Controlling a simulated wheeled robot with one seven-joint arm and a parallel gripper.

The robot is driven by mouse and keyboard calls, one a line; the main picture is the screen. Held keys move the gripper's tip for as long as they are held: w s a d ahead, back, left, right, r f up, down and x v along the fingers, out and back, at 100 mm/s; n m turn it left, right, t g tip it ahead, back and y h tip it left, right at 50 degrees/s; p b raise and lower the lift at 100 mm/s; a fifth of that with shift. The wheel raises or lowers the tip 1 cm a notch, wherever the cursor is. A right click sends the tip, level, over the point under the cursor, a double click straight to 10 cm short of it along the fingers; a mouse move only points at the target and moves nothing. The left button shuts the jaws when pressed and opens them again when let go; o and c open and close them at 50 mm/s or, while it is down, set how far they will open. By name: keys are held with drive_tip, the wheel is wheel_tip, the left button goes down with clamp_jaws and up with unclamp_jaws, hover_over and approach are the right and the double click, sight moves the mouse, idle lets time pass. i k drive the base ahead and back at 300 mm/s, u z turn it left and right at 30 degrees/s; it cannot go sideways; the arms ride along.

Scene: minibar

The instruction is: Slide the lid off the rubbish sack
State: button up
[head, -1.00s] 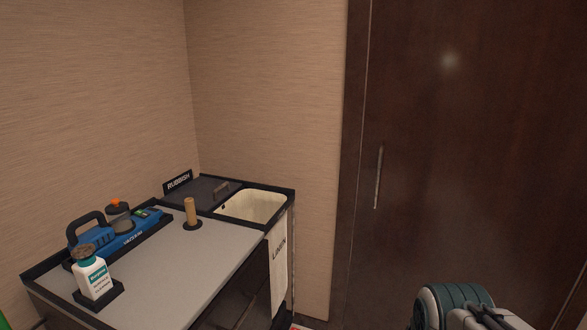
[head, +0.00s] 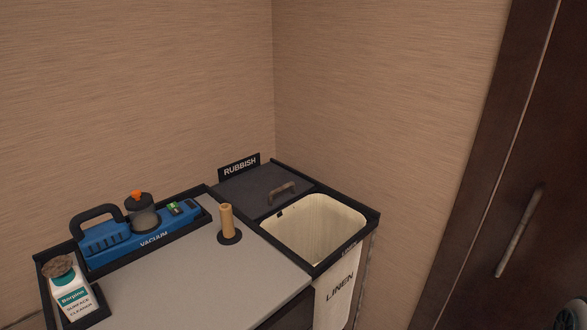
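The dark grey lid (head: 246,192) lies flat over the rubbish compartment at the back of the cart, behind the open linen sack. A small brown bar handle (head: 282,192) stands on the lid near its right side. A black sign reading RUBBISH (head: 239,167) stands at the lid's back left edge. The rubbish sack itself is hidden under the lid. My gripper is not in view; only a small rounded part of my arm shows at the lower right corner.
The open cream linen sack (head: 315,228) sits right of the lid. A wooden post (head: 227,222) stands on the grey cart top (head: 190,275). A blue vacuum (head: 120,238) and a cleaner bottle (head: 70,292) are at the left. Walls close in behind; a dark door (head: 500,170) is at right.

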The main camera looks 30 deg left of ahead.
sight(256, 192)
drive_tip(key=u, duration=0.65)
drive_tip(key=i, duration=0.85)
drive_tip(key=u, duration=0.7)
